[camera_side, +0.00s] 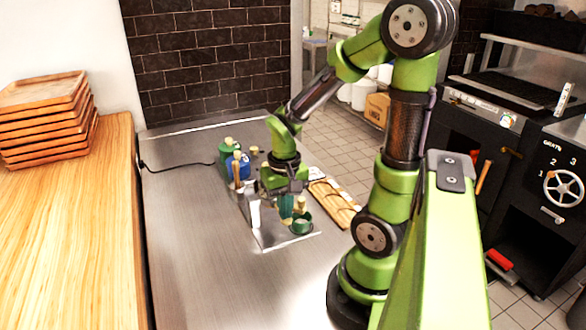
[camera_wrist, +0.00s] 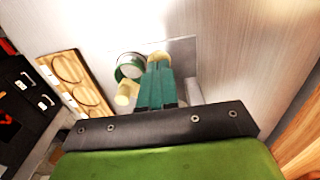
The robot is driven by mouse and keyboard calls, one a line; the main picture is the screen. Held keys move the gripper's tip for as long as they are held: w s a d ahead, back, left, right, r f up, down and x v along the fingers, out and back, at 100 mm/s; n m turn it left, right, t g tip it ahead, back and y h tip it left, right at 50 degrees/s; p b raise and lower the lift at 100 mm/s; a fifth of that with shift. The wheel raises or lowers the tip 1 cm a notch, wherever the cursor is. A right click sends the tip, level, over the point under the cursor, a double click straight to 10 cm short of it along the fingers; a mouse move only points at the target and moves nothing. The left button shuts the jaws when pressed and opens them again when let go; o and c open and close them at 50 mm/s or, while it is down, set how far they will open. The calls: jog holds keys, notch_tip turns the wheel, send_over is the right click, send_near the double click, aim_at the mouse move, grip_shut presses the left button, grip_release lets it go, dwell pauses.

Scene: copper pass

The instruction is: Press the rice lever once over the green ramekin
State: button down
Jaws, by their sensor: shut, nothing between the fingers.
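The green ramekin (camera_side: 302,226) stands upright on a thin metal plate (camera_side: 268,241), and it also shows in the wrist view (camera_wrist: 130,67). My gripper (camera_side: 286,213) is shut and empty, pointing down just beside the ramekin. Its teal fingers (camera_wrist: 157,82) lie close together in the wrist view. A pale wooden knob (camera_wrist: 124,94) is next to the ramekin and the fingers; it looks like part of the lever, but I cannot tell for sure. A pale rounded piece (camera_wrist: 158,55) shows at the fingertips; contact is unclear. My gripper hides much of the dispenser.
A wooden board (camera_side: 335,205) with round recesses lies to the right of the plate. Green (camera_side: 229,160) and blue (camera_side: 243,167) containers stand behind my gripper. Stacked wooden trays (camera_side: 45,115) sit on the left counter. The steel table (camera_side: 195,250) is clear at the front left.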

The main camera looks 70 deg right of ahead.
jog(key=shift+r, duration=2)
jog(key=shift+r, duration=2.5)
jog(key=w+a+r+n+t+y, duration=0.2)
jog(key=a+r+n+t, duration=0.3)
jog(key=a, duration=0.7)
jog(key=shift+a+r+t, duration=0.35)
jog(key=shift+r+t, duration=0.35)
jog(key=shift+t, duration=0.4)
